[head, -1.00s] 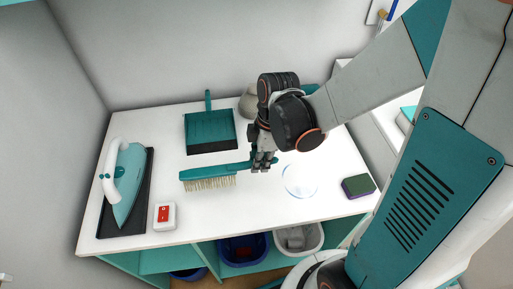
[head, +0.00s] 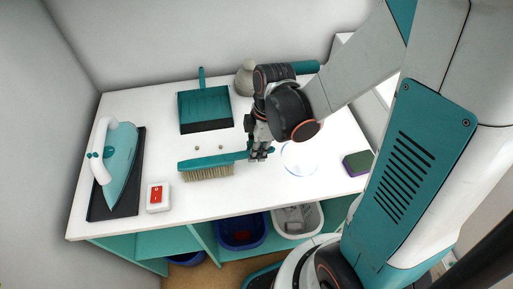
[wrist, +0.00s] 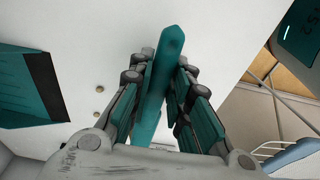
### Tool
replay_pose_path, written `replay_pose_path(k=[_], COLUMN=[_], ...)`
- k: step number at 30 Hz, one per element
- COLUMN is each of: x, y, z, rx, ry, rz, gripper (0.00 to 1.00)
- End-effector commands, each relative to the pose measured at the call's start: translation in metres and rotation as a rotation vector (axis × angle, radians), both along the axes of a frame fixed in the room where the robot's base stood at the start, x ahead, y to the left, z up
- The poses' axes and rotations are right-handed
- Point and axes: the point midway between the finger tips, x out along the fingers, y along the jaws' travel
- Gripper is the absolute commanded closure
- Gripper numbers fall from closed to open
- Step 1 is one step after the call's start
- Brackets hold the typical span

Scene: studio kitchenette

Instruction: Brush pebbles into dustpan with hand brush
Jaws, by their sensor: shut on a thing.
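My gripper (head: 260,154) is shut on the handle of the teal hand brush (head: 207,162). The brush extends left from it, pale bristles facing down; I cannot tell whether they touch the table. The wrist view shows the teal handle (wrist: 160,85) between both fingers. Two small brown pebbles (head: 197,148) (head: 220,147) lie on the white table between the brush and the dustpan. They also show in the wrist view (wrist: 99,89) (wrist: 97,116). The teal dustpan (head: 205,104) lies flat behind them, its dark lip facing them. Its edge shows at left in the wrist view (wrist: 25,85).
A teal and white iron (head: 121,165) stands on a dark pad at left, with a red switch box (head: 155,197) beside it. A clear round dish (head: 299,158) and a purple-green sponge (head: 357,163) are right. A grey object (head: 243,80) stands behind. Bins (head: 240,231) are below.

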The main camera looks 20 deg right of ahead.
Motion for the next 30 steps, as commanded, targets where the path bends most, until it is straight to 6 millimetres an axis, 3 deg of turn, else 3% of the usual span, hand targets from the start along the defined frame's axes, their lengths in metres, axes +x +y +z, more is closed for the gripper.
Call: replay_pose_path(k=[4,30], x=[0.0,0.062], y=[0.0,-0.013], z=[-0.014,-0.01], rx=[0.0,0.0], ry=[0.0,0.0], rz=[0.0,0.0], gripper=[1.0,1.0])
